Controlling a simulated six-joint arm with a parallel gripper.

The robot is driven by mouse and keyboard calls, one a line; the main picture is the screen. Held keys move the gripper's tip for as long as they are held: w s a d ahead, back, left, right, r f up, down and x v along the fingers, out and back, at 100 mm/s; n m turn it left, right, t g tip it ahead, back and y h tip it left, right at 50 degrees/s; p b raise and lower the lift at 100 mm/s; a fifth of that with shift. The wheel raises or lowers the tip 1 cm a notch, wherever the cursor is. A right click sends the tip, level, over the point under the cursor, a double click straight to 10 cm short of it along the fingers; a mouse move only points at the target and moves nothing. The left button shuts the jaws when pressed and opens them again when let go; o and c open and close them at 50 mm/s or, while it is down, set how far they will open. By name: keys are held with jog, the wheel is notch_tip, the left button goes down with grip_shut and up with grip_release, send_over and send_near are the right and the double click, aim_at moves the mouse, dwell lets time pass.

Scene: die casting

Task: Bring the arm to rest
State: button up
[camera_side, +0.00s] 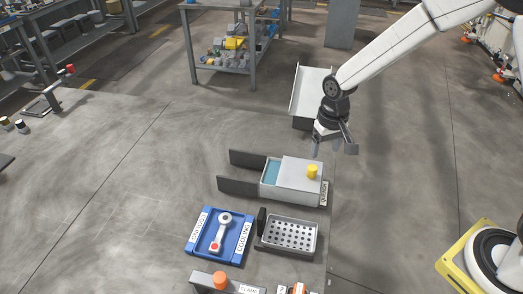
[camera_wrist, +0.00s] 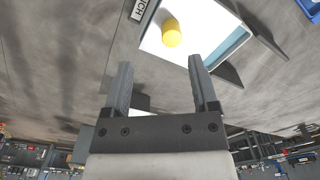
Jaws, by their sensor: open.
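My gripper (camera_side: 332,148) hangs in the air behind the quench box (camera_side: 303,172) in the side view, pointing down. In the wrist view, the two fingers of my gripper (camera_wrist: 161,80) are spread apart with nothing between them. The quench box has a white lid with a yellow knob (camera_side: 312,172), and part of its blue inside shows at the left. The lid (camera_wrist: 200,38) and yellow knob (camera_wrist: 172,33) also show in the wrist view, beyond the fingertips.
A blue cooling tray (camera_side: 204,250) holds a grey casting (camera_side: 223,232). A perforated basket (camera_side: 289,236) stands to its right. Dark plates (camera_side: 238,187) stick out left of the quench box. A white open bin (camera_side: 313,88) stands behind my gripper.

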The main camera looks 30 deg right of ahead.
jog(key=s+d+r+n+t, duration=0.1)
jog(key=s+d+r, duration=0.1)
jog(key=s, duration=0.5)
jog(key=s+d+r+n+t, duration=0.1)
jog(key=s+d+r, duration=0.1)
jog(key=s, duration=0.4)
jog(key=shift+s+r, duration=0.15)
jog(key=shift+s, duration=0.2)
jog(key=shift+d, duration=0.1)
dwell(0.8)
